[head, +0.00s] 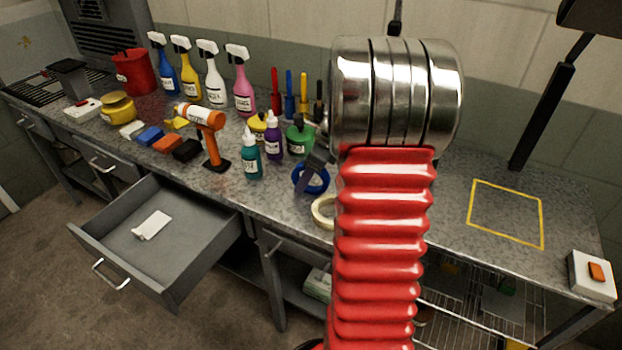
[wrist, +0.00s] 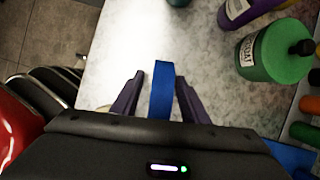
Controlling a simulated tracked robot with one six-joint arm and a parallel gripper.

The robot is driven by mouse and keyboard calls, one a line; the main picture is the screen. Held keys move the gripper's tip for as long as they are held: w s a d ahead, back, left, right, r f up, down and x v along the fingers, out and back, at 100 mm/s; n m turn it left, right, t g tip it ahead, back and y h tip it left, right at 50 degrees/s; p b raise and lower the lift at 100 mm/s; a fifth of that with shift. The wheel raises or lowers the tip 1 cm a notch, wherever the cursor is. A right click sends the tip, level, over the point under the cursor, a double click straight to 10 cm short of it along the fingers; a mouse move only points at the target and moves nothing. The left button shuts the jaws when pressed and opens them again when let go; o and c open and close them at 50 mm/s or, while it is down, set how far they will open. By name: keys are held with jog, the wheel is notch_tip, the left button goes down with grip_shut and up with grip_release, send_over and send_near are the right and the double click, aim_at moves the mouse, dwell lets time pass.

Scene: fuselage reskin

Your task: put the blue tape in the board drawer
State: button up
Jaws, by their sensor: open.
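The blue tape (head: 323,183) is a ring on the bench, partly hidden by my gripper (head: 307,172) in the head view. In the wrist view the blue tape (wrist: 162,90) shows as a blue strip between the two dark fingers of my gripper (wrist: 158,88). The fingers are open, one on each side of it, with a visible gap on at least the left. A grey drawer (head: 190,262) under the bench at left is pulled open. A white piece (head: 152,226) lies in it. I cannot read a mark naming the drawer.
A cream tape roll (head: 322,212) lies close to the blue tape. A teal bottle (head: 251,158), a purple bottle (head: 273,140) and a green container (head: 299,137) stand near it; the green one (wrist: 275,50) also shows in the wrist view. An orange drill-like tool (head: 207,125) stands left.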

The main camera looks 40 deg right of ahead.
jog(key=shift+c, duration=0.3)
grip_shut()
dwell(0.4)
